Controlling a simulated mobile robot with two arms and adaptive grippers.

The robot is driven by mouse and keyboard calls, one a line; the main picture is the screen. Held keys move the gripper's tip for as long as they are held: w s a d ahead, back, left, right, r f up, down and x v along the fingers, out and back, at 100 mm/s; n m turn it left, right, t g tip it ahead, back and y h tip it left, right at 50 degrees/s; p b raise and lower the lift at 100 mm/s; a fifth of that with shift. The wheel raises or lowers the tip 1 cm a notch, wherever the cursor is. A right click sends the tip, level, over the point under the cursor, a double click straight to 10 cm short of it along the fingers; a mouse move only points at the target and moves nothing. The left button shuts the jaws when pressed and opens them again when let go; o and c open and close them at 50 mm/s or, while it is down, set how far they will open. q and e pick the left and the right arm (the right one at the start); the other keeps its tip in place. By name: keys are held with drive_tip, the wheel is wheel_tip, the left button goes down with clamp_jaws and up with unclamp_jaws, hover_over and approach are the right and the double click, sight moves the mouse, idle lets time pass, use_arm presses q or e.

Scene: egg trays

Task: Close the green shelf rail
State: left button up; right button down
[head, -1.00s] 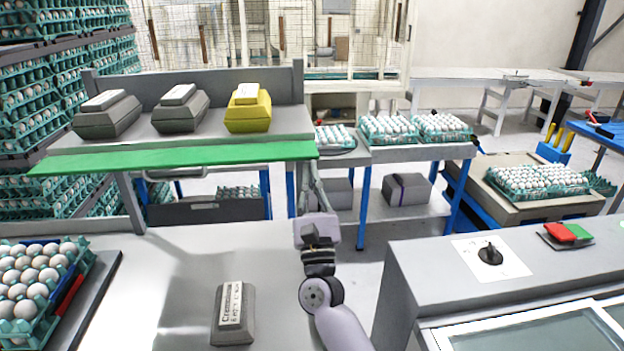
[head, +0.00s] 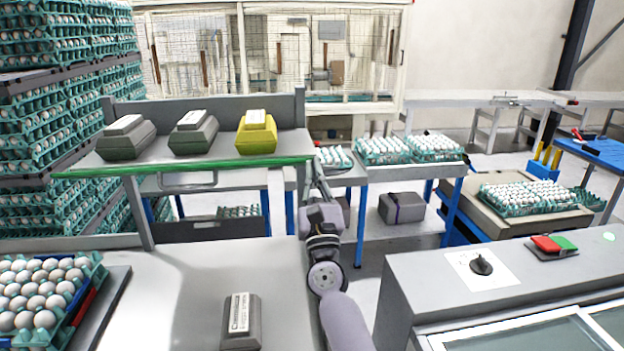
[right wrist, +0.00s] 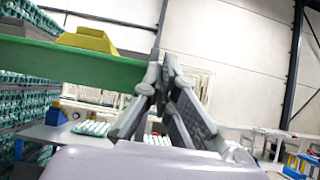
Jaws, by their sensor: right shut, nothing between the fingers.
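The green shelf rail (head: 190,167) runs along the front edge of the grey shelf (head: 291,144) and shows as a narrow strip in the head view. In the right wrist view the rail (right wrist: 75,66) is a broad green band at the left. My right gripper (head: 316,168) is at the rail's right end, its fingers pointing up. In the right wrist view its fingers (right wrist: 163,66) are shut and empty, close by the rail's end; I cannot tell whether they touch it. My left gripper is not in view.
Two dark egg boxes (head: 126,138) and a yellow box (head: 256,134) stand on the shelf. A grey labelled box (head: 241,325) lies on the table below. An egg tray (head: 40,300) stands at left, a grey control console (head: 420,285) at right.

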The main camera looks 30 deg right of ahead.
drive_tip(key=r, duration=0.1)
drive_tip(key=w+r+p, duration=0.1)
drive_tip(key=r, duration=0.1)
drive_tip(key=w+r, duration=0.1)
drive_tip(key=r, duration=0.1)
drive_tip(key=shift+w+d+p, duration=0.15)
drive_tip(key=shift+d+p, duration=0.2)
drive_tip(key=shift+d, duration=0.05)
drive_tip(key=shift+w+d+r+p, duration=0.1)
drive_tip(key=shift+w+r+p, duration=0.25)
drive_tip(key=shift+p, duration=0.4)
drive_tip(key=shift+w+d+r+p, duration=0.15)
drive_tip(key=shift+w+r+p, duration=0.1)
drive_tip(key=shift+p, duration=0.75)
drive_tip(key=shift+w+r+g+p, duration=0.1)
drive_tip(key=shift+w+g+p, duration=0.35)
drive_tip(key=shift+p, duration=0.75)
drive_tip(key=shift+d+g+y+p, duration=0.1)
drive_tip(key=shift+g+y+p, duration=0.15)
drive_tip(key=shift+y+p, duration=0.1)
